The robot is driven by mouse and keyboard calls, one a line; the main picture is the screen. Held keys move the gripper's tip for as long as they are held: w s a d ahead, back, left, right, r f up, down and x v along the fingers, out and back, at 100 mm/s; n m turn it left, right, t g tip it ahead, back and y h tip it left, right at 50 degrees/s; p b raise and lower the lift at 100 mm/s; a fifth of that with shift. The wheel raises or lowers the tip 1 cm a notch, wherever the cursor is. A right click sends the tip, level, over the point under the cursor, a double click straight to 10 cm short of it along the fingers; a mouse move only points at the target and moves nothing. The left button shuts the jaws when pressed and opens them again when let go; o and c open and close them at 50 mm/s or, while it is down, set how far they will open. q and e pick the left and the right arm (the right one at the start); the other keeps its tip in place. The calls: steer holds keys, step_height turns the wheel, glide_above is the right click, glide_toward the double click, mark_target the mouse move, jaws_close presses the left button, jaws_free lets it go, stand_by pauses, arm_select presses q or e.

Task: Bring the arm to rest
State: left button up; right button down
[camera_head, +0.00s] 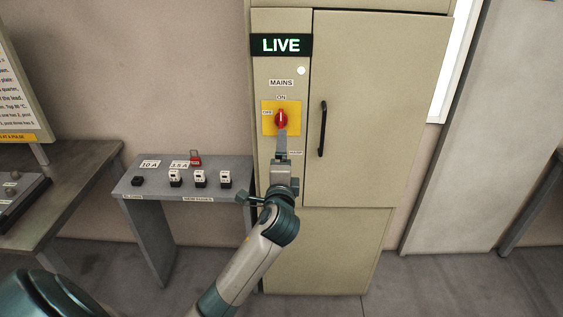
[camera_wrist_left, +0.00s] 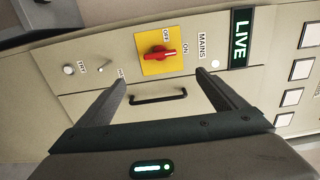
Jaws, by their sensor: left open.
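My left gripper (camera_head: 282,138) is in front of the beige cabinet (camera_head: 348,240) in the head view, just below the red rotary switch (camera_head: 281,119) on its yellow plate (camera_head: 267,124). The switch handle points up at the ON label. In the left wrist view the gripper (camera_wrist_left: 162,82) is open, with nothing between its two fingers. The red switch (camera_wrist_left: 160,53) shows beyond the fingertips there, apart from them. The LIVE sign (camera_head: 281,45) is lit green above the MAINS label. My right gripper is in neither view.
A black door handle (camera_head: 322,128) is right of the gripper. A grey stand (camera_head: 150,184) to the left carries a red padlock (camera_head: 195,158) and several small black-and-white blocks. A darker table (camera_head: 70,175) stands farther left. Open floor lies right of the cabinet.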

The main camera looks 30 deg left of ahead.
arm_select(q)
steer(key=shift+s+d, duration=0.1)
steer(key=shift+s, duration=0.05)
stand_by(0.5)
